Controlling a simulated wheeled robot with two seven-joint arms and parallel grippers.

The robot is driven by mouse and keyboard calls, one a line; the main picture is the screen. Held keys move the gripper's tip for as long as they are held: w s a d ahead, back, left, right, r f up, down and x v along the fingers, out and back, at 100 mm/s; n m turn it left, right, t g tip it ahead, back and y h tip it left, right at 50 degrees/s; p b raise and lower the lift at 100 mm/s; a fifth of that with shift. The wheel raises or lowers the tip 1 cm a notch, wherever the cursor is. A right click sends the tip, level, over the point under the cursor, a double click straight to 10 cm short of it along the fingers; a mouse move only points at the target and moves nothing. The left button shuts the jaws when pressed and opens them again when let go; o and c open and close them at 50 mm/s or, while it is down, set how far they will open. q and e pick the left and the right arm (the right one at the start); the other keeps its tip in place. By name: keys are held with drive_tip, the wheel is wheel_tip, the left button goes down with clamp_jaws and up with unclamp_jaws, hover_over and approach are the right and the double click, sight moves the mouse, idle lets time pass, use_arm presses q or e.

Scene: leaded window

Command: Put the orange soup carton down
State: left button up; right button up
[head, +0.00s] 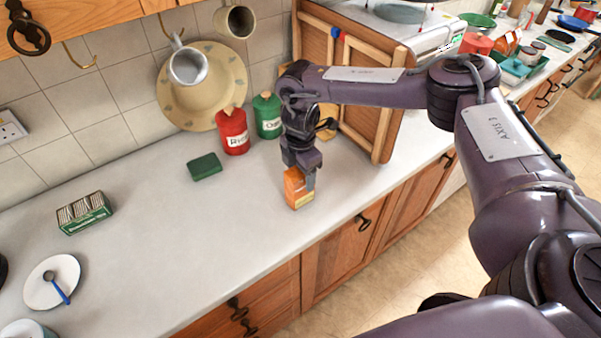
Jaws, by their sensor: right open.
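The orange soup carton (297,191) stands upright on the pale worktop (215,235), near its front edge. My right gripper (300,175) is directly above the carton, pointing down, with its fingers around the carton's upper part. The jaws are open; whether a finger still touches the carton cannot be told. The gripper hides part of the carton's top. My left gripper is not in view.
A red canister (232,133) and a green canister (267,117) stand behind the carton. A dark green block (204,167), a green patterned box (85,212) and a plate (52,281) are to the left. A wooden frame (385,105) stands close right. Worktop left of the carton is clear.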

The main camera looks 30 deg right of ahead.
wheel_tip(320, 180, up, 4)
drive_tip(key=shift+w+r+b, duration=0.1)
drive_tip(key=shift+r+b, duration=0.15)
drive_tip(key=shift+b, duration=0.95)
wheel_tip(320, 180, up, 7)
drive_tip(key=shift+r+p, duration=0.2)
drive_tip(key=shift+p, duration=0.1)
